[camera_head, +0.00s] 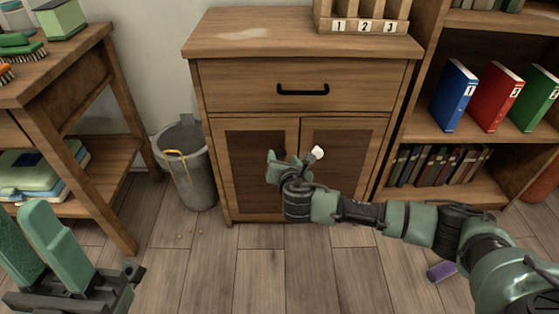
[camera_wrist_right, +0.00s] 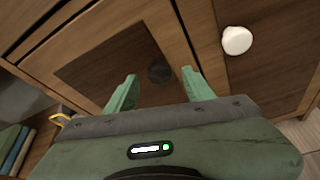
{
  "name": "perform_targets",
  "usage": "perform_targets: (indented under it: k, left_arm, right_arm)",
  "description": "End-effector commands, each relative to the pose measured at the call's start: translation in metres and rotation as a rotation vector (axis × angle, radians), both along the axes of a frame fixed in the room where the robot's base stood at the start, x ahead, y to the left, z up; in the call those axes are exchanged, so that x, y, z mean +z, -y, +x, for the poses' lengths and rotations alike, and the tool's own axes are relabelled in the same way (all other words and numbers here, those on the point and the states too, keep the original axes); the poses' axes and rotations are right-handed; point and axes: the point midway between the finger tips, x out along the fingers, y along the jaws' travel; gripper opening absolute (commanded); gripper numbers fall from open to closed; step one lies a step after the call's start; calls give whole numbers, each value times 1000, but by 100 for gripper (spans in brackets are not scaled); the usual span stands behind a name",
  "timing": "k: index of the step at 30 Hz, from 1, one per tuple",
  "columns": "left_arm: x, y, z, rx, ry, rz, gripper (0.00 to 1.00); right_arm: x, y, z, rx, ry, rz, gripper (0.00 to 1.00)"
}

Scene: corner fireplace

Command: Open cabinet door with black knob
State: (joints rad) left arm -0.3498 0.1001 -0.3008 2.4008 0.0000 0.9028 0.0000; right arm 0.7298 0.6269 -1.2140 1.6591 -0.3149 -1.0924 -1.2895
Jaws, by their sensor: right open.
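A wooden cabinet (camera_head: 212,83) has a drawer above two doors. A dark round knob (camera_wrist_right: 159,71) is on the dark panelled door (camera_wrist_right: 95,72); in the head view this left door (camera_head: 245,140) shows, but I cannot clearly make out its knob near my gripper. A white knob (camera_wrist_right: 237,40) is on the right door (camera_head: 350,152). My right gripper (camera_head: 290,160) is open in front of the doors. In the right wrist view, the dark knob appears between its fingers (camera_wrist_right: 158,85), which look short of it. My left gripper (camera_head: 30,215) is open and empty at lower left.
The drawer has a black handle (camera_head: 302,90). A grey bin (camera_head: 187,165) stands left of the cabinet beside a wooden workbench (camera_head: 75,75). A bookshelf (camera_head: 470,40) with binders stands at the right. A purple cylinder (camera_head: 441,271) lies on the floor, which is mostly clear before the cabinet.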

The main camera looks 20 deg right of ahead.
Motion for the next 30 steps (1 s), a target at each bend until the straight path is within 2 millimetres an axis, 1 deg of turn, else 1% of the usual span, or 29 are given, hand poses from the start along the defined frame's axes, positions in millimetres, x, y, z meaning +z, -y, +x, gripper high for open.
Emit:
perform_targets:
  k: [1, 6, 9, 16, 17, 18, 20, 21, 22, 30]
  left_arm:
    - [-8, 0, 0, 0, -1, 0, 36]
    - [-13, 0, 1, 1, 2, 2, 36]
    - [-14, 0, 1, 1, 2, 2, 36]
    - [-13, 0, 1, 1, 2, 2, 36]
    - [-13, 0, 1, 1, 2, 2, 36]
    - [-13, 0, 1, 1, 2, 2, 36]
    - [-13, 1, 1, 1, 2, 2, 36]
    - [-13, 1, 1, 1, 2, 2, 36]
    - [-13, 1, 1, 1, 2, 2, 36]
    - [-13, 0, 1, 0, 1, 2, 36]
  right_arm:
    - [-6, 1, 8, -1, 2, -1, 53]
    - [-11, 3, 23, 1, 1, 1, 53]
    - [-11, 4, 26, 0, 0, 1, 53]
    - [-11, 4, 27, 0, 0, 2, 53]
    - [-11, 4, 27, 0, 0, 2, 47]
    - [-11, 4, 27, 0, 0, 2, 36]
    - [-11, 4, 27, 0, 0, 2, 20]
    - [-11, 4, 26, 0, 0, 2, 8]
    - [-11, 4, 26, 0, 0, 2, 0]
    - [-11, 4, 26, 0, -2, 2, 0]
